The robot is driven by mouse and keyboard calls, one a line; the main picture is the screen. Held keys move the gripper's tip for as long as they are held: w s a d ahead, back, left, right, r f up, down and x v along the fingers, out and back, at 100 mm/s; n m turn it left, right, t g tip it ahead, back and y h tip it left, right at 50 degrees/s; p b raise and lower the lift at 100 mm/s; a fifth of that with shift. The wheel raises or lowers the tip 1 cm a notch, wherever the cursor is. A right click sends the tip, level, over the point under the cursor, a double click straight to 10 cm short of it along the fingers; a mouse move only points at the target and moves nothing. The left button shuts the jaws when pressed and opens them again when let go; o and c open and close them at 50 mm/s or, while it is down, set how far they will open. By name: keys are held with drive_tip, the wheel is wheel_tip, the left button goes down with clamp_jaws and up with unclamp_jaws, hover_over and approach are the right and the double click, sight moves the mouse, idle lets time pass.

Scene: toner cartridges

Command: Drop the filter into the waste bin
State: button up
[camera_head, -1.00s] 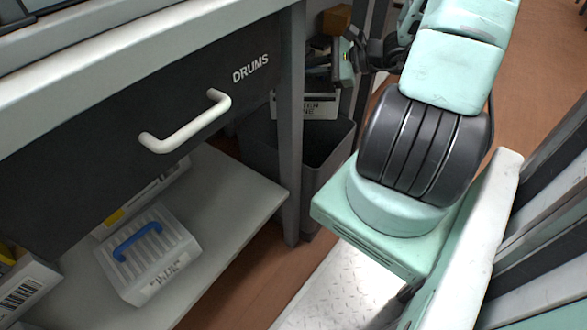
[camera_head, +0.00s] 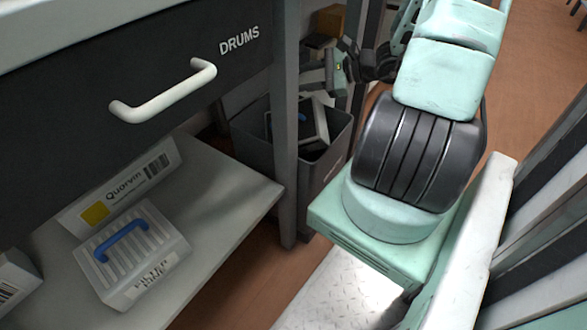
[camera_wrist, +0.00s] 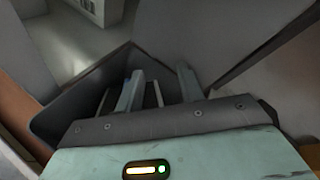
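A pale filter with a blue handle (camera_head: 305,120) lies tilted inside the dark grey waste bin (camera_head: 266,152), behind the cabinet leg. My gripper (camera_head: 312,78) is above the bin and clear of the filter. In the wrist view my gripper (camera_wrist: 160,88) has its two fingers apart, with nothing held between them, over the bin (camera_wrist: 85,85). Only a pale strip of the filter (camera_wrist: 158,95) appears between the fingers there. A second pale, ribbed filter box with a blue handle (camera_head: 150,265) sits on the low shelf.
A drawer marked DRUMS (camera_head: 190,65) with a white handle is above the shelf (camera_head: 235,190). A Quorvin carton (camera_head: 125,185) stands behind the ribbed box. The grey cabinet leg (camera_head: 286,160) stands close in front of the bin. A brown box (camera_head: 331,20) is behind my gripper.

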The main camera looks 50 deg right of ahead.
drive_tip(key=p+v, duration=0.6)
drive_tip(key=v, duration=1.1)
drive_tip(key=shift+s, duration=0.2)
drive_tip(key=shift+d, duration=0.2)
